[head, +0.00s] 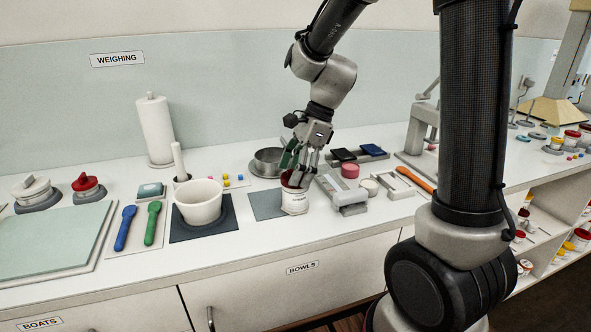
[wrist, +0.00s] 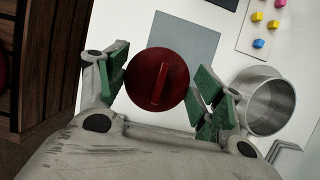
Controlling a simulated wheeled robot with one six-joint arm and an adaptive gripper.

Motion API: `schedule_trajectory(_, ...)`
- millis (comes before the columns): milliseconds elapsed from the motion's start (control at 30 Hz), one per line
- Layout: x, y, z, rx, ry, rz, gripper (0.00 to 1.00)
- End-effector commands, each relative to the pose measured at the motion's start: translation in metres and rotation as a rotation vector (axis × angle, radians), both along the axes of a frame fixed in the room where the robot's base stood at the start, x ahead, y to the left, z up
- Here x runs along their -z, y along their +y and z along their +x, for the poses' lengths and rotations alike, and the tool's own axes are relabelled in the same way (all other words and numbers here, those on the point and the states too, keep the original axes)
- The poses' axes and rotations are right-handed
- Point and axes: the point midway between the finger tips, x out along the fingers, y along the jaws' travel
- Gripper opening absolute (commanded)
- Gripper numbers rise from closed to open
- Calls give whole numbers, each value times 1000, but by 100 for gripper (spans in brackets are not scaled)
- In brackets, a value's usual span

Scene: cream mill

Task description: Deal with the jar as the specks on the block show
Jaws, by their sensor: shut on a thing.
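The jar (head: 295,202) is white with a printed label and a dark red lid (wrist: 157,79) that has a raised bar across it. My gripper (head: 300,172) points down over the jar. In the wrist view its green-padded fingers are on either side of the lid, shut on the jar. The jar looks upright at the right edge of a grey mat (head: 264,205); I cannot tell whether it touches the counter. A white plate (head: 240,184) with small pink, yellow and blue pieces lies behind; I cannot tell whether it is the block with specks.
A metal pan (head: 268,163) stands behind my gripper. A white bowl (head: 198,204) on a dark mat is left of the jar. A grey device (head: 343,193), a pink tub (head: 350,171) and an orange-handled tool (head: 414,179) are to the right. The counter's front strip is clear.

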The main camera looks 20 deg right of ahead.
Motion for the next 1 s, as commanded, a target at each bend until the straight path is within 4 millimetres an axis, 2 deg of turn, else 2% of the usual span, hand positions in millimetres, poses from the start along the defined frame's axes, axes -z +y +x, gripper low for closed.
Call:
schedule_trajectory(433, 2, 0, 0, 0, 0, 0, 57)
schedule_trajectory(467, 2, 0, 0, 0, 0, 0, 71)
schedule_trajectory(500, 2, 0, 0, 0, 0, 0, 78)
schedule_trajectory(600, 2, 0, 0, 0, 0, 0, 92)
schedule_trajectory(867, 2, 0, 0, 0, 0, 0, 92)
schedule_trajectory(900, 2, 0, 0, 0, 0, 0, 100)
schedule_trajectory(1000, 2, 0, 0, 0, 0, 0, 100)
